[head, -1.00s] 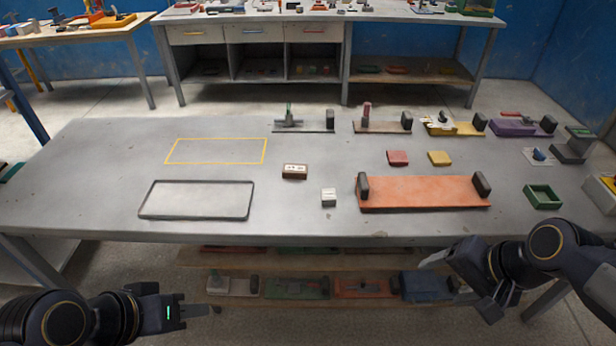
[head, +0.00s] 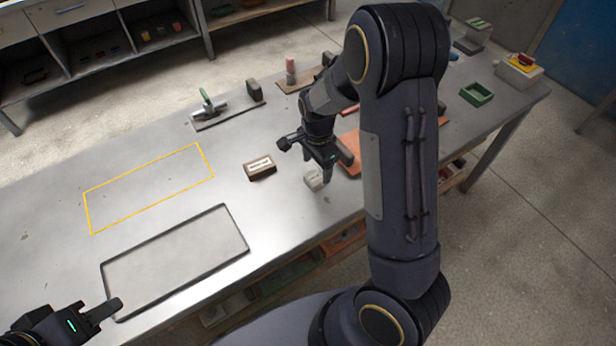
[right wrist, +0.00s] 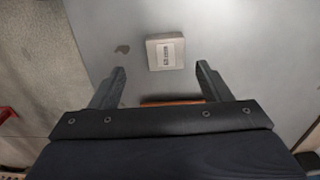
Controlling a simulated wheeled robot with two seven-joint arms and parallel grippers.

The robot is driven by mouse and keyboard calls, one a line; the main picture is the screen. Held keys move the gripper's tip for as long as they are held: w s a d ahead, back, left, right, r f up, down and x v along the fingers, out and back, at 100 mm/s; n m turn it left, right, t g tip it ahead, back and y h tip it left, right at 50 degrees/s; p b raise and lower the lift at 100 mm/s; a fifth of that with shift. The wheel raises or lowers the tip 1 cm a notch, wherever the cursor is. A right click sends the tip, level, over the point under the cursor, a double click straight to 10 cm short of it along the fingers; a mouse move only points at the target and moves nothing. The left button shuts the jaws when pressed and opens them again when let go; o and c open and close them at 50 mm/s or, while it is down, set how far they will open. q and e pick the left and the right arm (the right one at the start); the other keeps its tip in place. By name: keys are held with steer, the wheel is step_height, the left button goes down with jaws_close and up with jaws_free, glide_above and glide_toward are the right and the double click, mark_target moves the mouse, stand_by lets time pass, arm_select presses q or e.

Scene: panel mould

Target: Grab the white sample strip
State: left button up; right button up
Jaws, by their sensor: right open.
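A brown block with a white label (head: 261,168) stands left of the white block. The dark-rimmed tray (head: 245,233) and yellow outline (head: 150,164) are further left. An orange panel (head: 352,145) is partly hidden by my right arm. A green tray (head: 476,94) is at right.

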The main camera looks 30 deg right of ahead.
mark_target(314, 177)
steer(key=f, duration=0.5)
steer(key=shift+w+f+p, duration=0.25)
steer(key=shift+w+p, duration=0.15)
steer(key=c, duration=1.1)
steer(key=shift+r, duration=0.1)
